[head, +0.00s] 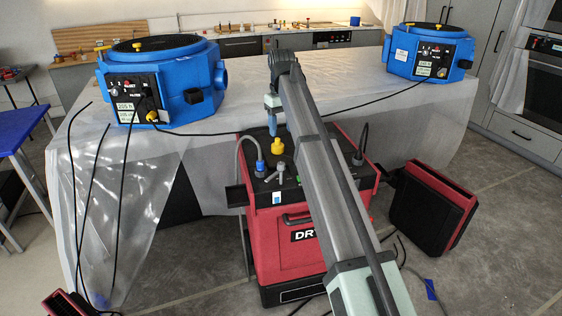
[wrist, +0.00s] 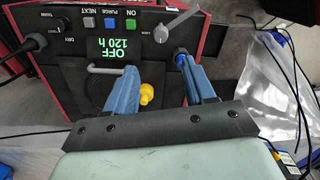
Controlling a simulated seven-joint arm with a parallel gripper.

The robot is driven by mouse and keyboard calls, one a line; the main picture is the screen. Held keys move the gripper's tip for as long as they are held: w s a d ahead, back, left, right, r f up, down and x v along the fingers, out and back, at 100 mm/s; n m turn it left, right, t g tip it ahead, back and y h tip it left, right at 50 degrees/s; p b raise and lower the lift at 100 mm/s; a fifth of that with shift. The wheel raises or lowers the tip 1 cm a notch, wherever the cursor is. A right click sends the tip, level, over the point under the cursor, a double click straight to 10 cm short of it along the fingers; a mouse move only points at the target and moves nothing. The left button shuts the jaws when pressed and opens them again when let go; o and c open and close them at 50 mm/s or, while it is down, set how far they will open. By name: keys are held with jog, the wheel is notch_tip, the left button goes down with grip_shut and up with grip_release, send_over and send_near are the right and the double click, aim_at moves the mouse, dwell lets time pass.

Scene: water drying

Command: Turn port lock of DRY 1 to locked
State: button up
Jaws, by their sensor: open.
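DRY 1 is the red box with a black top panel (head: 250,192); its front label is partly covered by my arm. Its port lock is likely the grey lever (wrist: 176,26) beside a small label that seems to read LOCK in the wrist view; it also shows on the panel in the head view (head: 279,170). The lever points obliquely. My gripper (wrist: 154,68) is open and empty above the panel, pointing down, apart from the lever. A yellow knob (wrist: 146,93) shows between its fingers. A blue connector (wrist: 179,52) is partly hidden by the right finger.
The panel has a green display (wrist: 122,52) reading OFF 120 h, coloured buttons and a grey bar handle (wrist: 107,68). A black plug (wrist: 36,42) with a cable sits at its side. Blue machines (head: 160,80) (head: 430,50) stand on the plastic-covered table behind.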

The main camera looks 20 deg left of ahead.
aim_at(281, 163)
notch_tip(281, 163, down, 13)
jog(key=shift+a+f, duration=0.1)
jog(key=shift+f, duration=0.1)
dwell(0.5)
grip_shut()
dwell(0.5)
